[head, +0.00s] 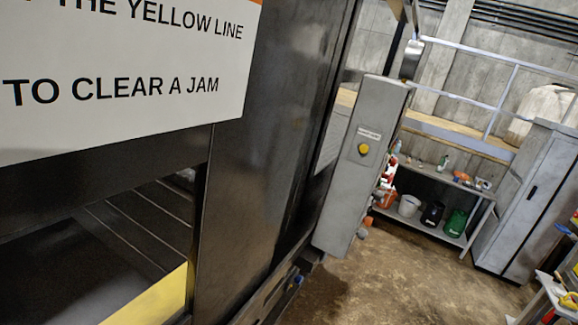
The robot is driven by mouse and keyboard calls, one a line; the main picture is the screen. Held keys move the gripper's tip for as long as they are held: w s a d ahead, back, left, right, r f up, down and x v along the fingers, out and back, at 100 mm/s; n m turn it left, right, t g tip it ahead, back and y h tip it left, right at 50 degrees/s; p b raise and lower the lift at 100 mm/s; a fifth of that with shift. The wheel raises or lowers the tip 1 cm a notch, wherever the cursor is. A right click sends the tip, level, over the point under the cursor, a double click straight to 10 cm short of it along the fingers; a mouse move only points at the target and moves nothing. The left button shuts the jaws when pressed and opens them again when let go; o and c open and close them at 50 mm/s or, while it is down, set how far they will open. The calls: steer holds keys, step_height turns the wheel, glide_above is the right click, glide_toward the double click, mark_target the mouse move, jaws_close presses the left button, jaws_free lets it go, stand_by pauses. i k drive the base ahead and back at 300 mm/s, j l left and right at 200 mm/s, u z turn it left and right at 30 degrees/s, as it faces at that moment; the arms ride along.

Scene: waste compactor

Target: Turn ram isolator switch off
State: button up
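A tall grey control box (358,185) stands at the right end of the dark compactor (265,130). Its front carries a small white label, too small to read, and a round yellow knob or button (364,149). I cannot tell whether this is the ram isolator switch or which position it is in. Red and orange shapes (388,170) show at the box's right edge; I cannot tell whether they belong to it or to the shelf behind. My gripper is not in view.
A white sign (120,120) fills the upper left, above a dark opening with a yellow edge (150,300). Behind the box are a shelf (440,178) with bottles and buckets, a railed platform and a grey cabinet (528,205). The brown floor (410,285) is clear at centre right.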

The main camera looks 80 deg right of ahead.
mark_target(393, 161)
steer(key=z, duration=3)
steer(key=i+l+z, duration=0.15)
steer(key=i+l, duration=0.15)
steer(key=i, duration=0.5)
steer(key=i+l+z, duration=0.1)
steer(key=i, duration=0.75)
steer(key=i+l+z, duration=0.15)
steer(key=i, duration=0.7)
steer(key=l, duration=0.1)
